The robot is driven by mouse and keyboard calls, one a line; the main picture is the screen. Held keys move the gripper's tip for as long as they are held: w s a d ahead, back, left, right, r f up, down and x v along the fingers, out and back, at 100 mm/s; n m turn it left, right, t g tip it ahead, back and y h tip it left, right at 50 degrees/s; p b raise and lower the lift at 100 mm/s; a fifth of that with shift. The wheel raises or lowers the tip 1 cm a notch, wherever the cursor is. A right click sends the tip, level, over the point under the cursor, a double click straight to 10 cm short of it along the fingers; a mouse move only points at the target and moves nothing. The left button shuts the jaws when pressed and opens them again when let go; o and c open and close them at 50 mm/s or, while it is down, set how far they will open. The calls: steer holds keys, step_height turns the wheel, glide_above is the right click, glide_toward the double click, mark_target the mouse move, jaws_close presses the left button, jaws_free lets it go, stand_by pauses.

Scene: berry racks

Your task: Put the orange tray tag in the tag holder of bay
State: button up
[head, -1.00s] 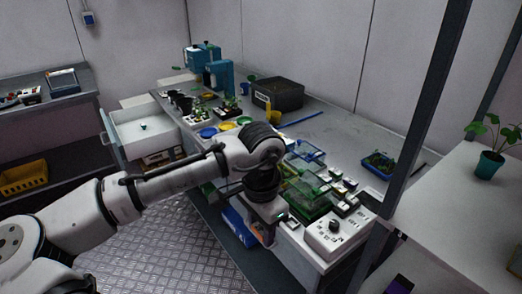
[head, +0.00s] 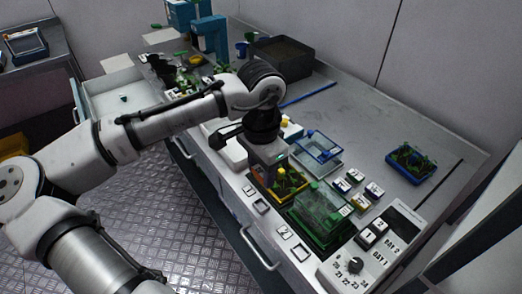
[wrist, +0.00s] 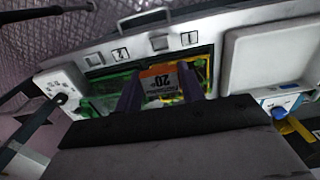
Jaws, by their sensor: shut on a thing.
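My gripper (wrist: 159,90) is shut on the orange tray tag (wrist: 160,80), which has a white part reading "20°" upside down in the wrist view. In the head view my gripper (head: 279,170) is above the bays, next to the yellow tray, and the tag is not clear there. The white front strip has a small square tag holder beside the label "1" (head: 262,206) and another beside the label "2" (head: 300,252). In the wrist view the bay 1 holder (wrist: 160,43) and bay 2 holder (wrist: 95,59) look empty. The tag is apart from both.
A yellow tray of plants (head: 290,186) sits in bay 1 and a green covered tray (head: 324,216) in bay 2. A clear blue-rimmed box (head: 318,148), several small labelled blocks (head: 355,176) and a dial panel (head: 354,266) stand close by. The bench's back middle is clear.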

steer(key=shift+w, duration=0.1)
steer(key=shift+s+f+b, duration=0.2)
steer(key=shift+f+b, duration=0.4)
steer(key=shift+b, duration=0.05)
step_height(320, 180, down, 5)
steer(key=b, duration=0.5)
steer(key=shift+w+f+b, duration=0.1)
steer(key=shift+f+b, duration=1.05)
steer(key=shift+f, duration=1)
steer(key=o, duration=1)
steer(key=shift+r, duration=0.1)
step_height(320, 180, up, 12)
steer(key=p, duration=1.1)
steer(key=shift+p, duration=0.3)
